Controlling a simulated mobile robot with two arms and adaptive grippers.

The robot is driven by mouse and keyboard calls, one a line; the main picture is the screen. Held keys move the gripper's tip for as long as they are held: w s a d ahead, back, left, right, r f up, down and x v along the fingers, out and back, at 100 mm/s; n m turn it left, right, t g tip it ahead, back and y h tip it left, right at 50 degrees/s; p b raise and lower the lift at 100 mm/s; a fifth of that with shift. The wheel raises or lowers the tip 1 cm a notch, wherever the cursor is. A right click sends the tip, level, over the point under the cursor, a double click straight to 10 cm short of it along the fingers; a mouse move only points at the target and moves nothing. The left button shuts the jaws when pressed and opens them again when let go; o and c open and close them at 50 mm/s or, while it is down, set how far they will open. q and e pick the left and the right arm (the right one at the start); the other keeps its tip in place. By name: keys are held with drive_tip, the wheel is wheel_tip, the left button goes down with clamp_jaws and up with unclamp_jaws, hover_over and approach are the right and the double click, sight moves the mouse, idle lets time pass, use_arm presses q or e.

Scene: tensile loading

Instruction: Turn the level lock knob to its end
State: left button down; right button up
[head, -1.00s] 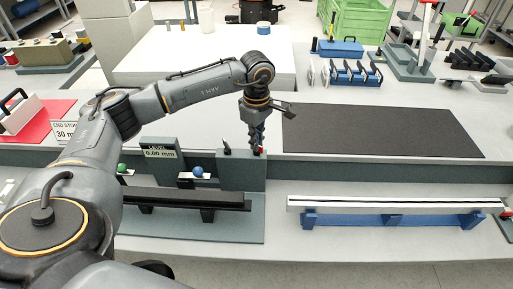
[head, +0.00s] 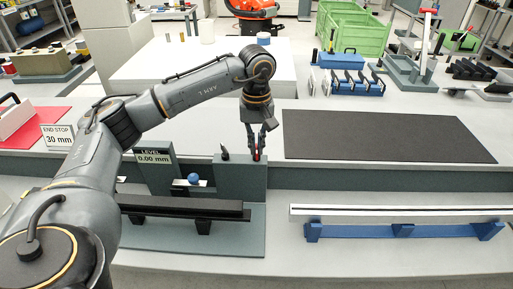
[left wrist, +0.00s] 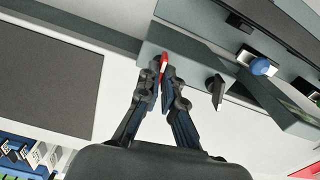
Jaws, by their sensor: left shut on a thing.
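The level fixture (head: 240,178) is a grey-green block with a sign (head: 153,158) reading "LEVEL 0.00 mm". A small red knob (left wrist: 163,62) stands on its top at the right end. My left gripper (head: 257,157) points down over it, and its two fingers are shut on the red knob. In the left wrist view the fingertips (left wrist: 160,75) lie on either side of it and hide part of it. A black pointer-shaped knob (head: 224,153) stands to its left, and also shows in the left wrist view (left wrist: 216,90). My right gripper is not in view.
A blue ball-ended lever (head: 193,179) sits on the fixture's front above a dark rail (head: 180,207). A black mat (head: 385,136) lies to the right. A pale beam on blue supports (head: 400,231) lies in front. A sign reads "END STOP 30 mm" (head: 57,135).

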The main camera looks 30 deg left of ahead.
use_arm(q)
drive_tip(key=shift+m, duration=0.6)
drive_tip(key=c, duration=1.5)
unclamp_jaws()
drive_tip(key=shift+r, duration=0.1)
drive_tip(key=shift+r, duration=0.3)
wheel_tip(320, 180, up, 11)
drive_tip(key=shift+r, duration=0.1)
